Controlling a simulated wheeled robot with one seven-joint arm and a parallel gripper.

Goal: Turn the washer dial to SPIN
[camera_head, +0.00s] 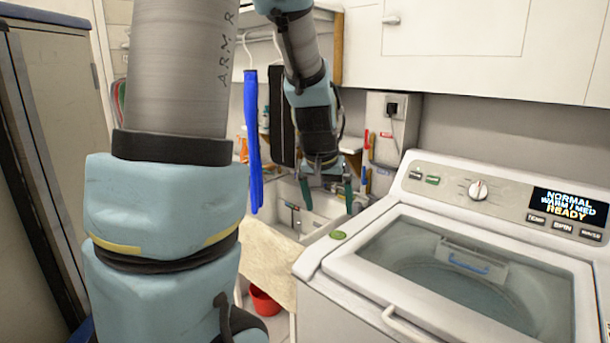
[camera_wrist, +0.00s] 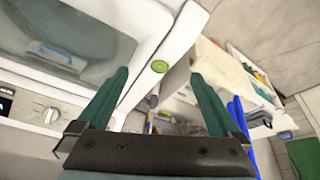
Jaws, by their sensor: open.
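The washer (camera_head: 345,285) is white with a glass lid and stands at the right in the head view. Its round silver dial (camera_head: 478,190) is on the back panel, left of a display reading NORMAL, WARM / MED, READY (camera_head: 568,205). The dial also shows at the lower left in the wrist view (camera_wrist: 50,115). My gripper (camera_head: 326,200) is open and empty, with green fingers, above the sink left of the washer. In the wrist view my gripper (camera_wrist: 162,95) points past the washer's edge. It is well apart from the dial.
A utility sink (camera_head: 318,205) stands left of the washer. Blue trousers (camera_head: 251,135) and dark clothing hang behind my arm. White cabinets (camera_head: 450,35) overhang the washer. A red bucket (camera_head: 264,301) is on the floor. A green round object (camera_head: 338,235) lies on the washer's left edge.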

